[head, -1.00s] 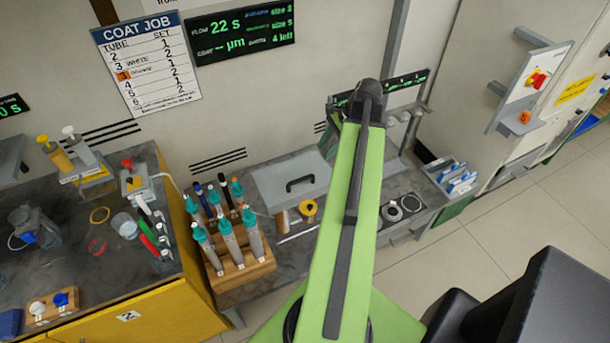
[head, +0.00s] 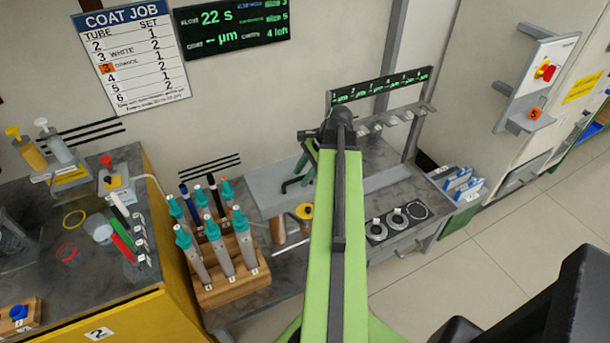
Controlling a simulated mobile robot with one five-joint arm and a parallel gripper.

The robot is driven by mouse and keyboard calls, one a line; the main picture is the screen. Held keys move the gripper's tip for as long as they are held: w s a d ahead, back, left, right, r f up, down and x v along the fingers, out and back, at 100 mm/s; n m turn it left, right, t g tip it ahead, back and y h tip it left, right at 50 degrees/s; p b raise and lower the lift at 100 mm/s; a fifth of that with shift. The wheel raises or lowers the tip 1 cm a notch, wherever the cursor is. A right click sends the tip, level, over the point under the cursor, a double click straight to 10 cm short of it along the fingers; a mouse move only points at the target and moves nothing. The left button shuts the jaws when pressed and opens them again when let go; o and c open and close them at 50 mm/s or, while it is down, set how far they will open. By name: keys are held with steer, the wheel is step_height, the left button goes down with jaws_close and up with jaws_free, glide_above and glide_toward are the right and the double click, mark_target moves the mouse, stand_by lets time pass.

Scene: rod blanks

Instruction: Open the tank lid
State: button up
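The tank is a grey box on the grey bench, with a flat pale grey lid (head: 262,188) that appears closed. The lid's dark handle (head: 291,186) lies near its right part. My gripper (head: 302,172) is over the right part of the lid, close to the handle. My green arm hides the right end of the tank. The fingers are small and dark against the handle, so I cannot tell whether they touch it or whether they are open or shut.
A wooden rack (head: 235,288) of teal-capped tubes stands in front and left of the tank. A copper-coloured cylinder and a yellow roll (head: 304,211) sit just before it. A gauge stand (head: 380,88) rises behind right.

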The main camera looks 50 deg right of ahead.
steer(key=shift+c, duration=0.2)
steer(key=c, duration=0.7)
jaws_close()
steer(key=shift+s, duration=0.15)
steer(key=shift+d, duration=0.3)
steer(key=shift+a+r, duration=0.1)
steer(key=shift+a, duration=0.05)
steer(key=shift+w+r, duration=0.1)
steer(key=shift+w, duration=0.15)
